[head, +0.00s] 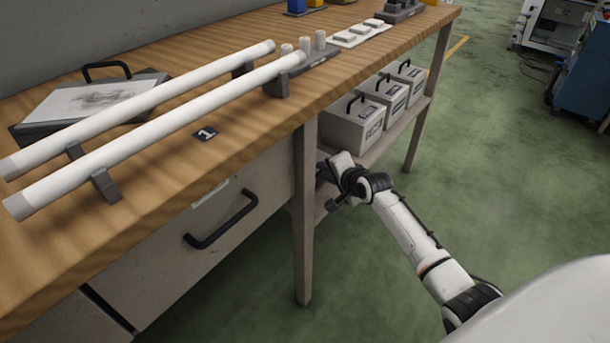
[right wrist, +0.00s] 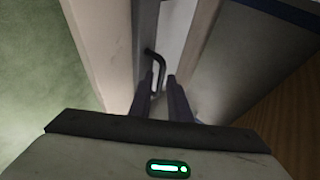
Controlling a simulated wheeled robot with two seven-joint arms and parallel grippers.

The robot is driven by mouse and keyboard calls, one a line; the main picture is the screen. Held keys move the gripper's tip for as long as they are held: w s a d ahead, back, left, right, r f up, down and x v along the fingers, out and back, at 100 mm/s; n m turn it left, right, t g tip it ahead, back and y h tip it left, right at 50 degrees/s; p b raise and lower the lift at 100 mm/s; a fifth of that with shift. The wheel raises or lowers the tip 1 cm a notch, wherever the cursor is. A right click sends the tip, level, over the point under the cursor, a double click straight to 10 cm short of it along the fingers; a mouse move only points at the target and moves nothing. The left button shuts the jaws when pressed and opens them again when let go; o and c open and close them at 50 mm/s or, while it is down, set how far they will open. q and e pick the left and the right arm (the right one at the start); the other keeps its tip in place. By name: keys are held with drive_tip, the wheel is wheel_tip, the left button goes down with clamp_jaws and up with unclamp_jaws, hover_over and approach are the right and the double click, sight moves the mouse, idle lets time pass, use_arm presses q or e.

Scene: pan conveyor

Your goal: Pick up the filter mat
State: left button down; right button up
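I cannot make out a filter mat in either view. My right gripper (head: 324,174) is beside the bench's front leg, below the tabletop, and partly hidden. In the right wrist view its two dark fingers (right wrist: 160,84) stand apart with a gap between them, so it is open and holds nothing that I can see. A dark bent handle (right wrist: 155,62) shows just beyond the fingertips; I cannot tell whether they touch. The closed drawer (head: 185,245) under the bench has a black handle (head: 221,222). My left gripper is out of view.
Two long white tubes (head: 150,134) rest on grey holders on the wooden bench (head: 250,110). A flat case (head: 95,103) lies behind them. Grey boxes (head: 352,125) with black handles stand on the lower shelf. The bench leg (head: 305,225) is close to my right gripper. Green floor (head: 500,190) is open at right.

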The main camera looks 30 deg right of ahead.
drive_tip(key=shift+w, duration=0.1)
drive_tip(key=shift+c, duration=0.5)
clamp_jaws()
